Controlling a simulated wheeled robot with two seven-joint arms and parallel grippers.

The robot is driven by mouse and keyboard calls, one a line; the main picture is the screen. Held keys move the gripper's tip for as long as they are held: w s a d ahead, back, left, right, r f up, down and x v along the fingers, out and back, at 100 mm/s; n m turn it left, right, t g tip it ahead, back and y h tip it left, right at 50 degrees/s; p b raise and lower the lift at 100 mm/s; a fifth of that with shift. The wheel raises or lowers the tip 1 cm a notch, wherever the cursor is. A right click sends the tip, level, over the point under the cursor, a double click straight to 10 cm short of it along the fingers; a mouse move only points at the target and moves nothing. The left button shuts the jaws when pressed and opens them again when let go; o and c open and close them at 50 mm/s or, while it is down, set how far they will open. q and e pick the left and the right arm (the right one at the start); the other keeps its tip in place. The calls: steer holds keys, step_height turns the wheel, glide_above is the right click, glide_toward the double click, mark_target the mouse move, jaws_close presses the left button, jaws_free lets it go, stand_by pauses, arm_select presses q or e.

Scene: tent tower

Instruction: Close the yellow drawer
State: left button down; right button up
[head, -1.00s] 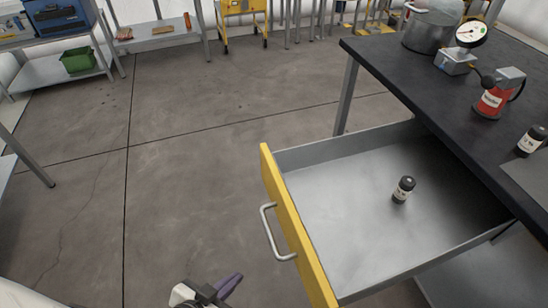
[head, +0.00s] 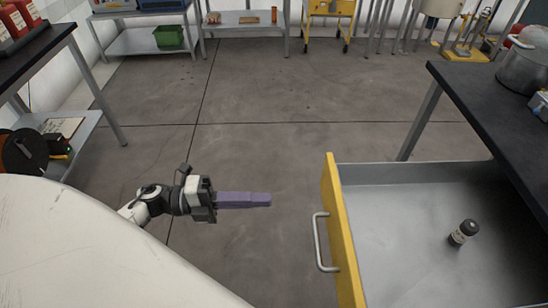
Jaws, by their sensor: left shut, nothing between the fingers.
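The yellow drawer stands open at the right of the head view, its yellow front (head: 342,232) facing left with a metal bar handle (head: 320,243). Its grey metal tray reaches back under the dark-topped table. My right gripper is not in view.
The dark table (head: 490,105) bears a metal pot (head: 527,68). Another dark bench (head: 35,50) stands at the far left. A green bin (head: 169,37) sits on a shelf at the back. Bare concrete floor (head: 255,120) lies between.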

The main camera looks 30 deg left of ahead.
mark_target(328, 199)
arm_select(q)
steer(key=p+x, duration=0.1)
steer(key=x, duration=1.1)
steer(key=shift+w+d+p, duration=0.1)
steer(key=shift+p, duration=0.25)
